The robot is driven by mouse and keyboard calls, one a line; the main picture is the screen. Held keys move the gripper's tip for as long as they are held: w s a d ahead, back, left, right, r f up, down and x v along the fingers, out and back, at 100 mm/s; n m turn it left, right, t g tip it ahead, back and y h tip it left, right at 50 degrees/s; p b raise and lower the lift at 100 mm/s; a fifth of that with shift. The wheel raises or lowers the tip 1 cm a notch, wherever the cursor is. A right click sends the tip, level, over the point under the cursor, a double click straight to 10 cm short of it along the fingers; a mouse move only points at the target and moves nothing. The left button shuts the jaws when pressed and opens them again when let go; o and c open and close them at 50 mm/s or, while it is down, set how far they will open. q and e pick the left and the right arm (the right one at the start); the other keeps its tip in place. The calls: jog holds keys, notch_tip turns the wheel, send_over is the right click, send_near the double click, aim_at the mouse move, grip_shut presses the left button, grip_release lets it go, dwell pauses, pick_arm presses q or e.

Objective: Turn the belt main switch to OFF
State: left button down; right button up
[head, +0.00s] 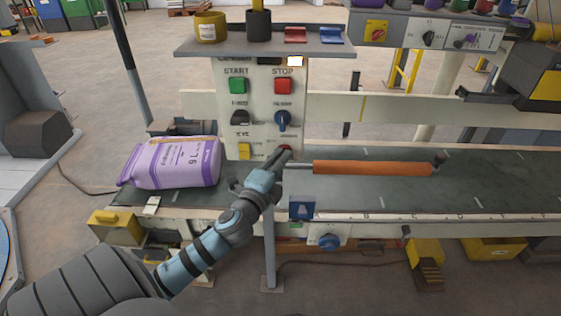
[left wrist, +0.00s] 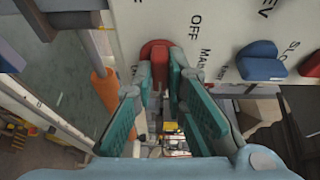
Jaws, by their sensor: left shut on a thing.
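The belt main switch is a red knob (left wrist: 157,62) on the cream control panel (head: 262,92). In the left wrist view it sits between my left gripper's (left wrist: 158,78) two teal-lined fingers, which are shut on it. The printed word OFF shows beside it on the panel. In the head view my left gripper (head: 285,160) reaches up to the panel's lower right corner, and only a bit of the red knob (head: 287,148) shows past it. I cannot tell exactly which mark the knob points to. My right gripper is not in view.
Above the switch are a blue knob (head: 282,120), a black knob (head: 240,118), a green START button (head: 237,86) and a red STOP button (head: 283,86). A purple sack (head: 175,163) lies on the belt; an orange roller (head: 372,168) is at right.

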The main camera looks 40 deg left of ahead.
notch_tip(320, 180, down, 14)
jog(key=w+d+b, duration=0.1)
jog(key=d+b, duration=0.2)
jog(key=b, duration=1.1)
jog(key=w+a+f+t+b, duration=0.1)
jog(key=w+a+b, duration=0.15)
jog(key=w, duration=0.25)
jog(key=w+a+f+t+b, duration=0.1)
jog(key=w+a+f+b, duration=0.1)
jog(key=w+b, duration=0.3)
pick_arm(q)
jog(key=shift+w+d+f+n+y+b, duration=0.15)
jog(key=shift+n+y+b, duration=0.25)
jog(key=shift+n+y, duration=2.25)
jog(key=shift+d+f+n+y+b, duration=0.1)
jog(key=shift+f+n+y+b, duration=0.2)
jog(key=shift+n, duration=4.6)
jog(key=shift+w+d+f+n+y+b, duration=0.1)
jog(key=shift+n+y+b, duration=0.35)
jog(key=shift+n+y, duration=2.2)
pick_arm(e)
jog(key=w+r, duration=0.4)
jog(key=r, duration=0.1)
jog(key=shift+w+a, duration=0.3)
pick_arm(q)
jog(key=shift+n+h, duration=1.1)
jog(key=c, duration=1.6)
grip_release()
jog(key=shift+r, duration=0.1)
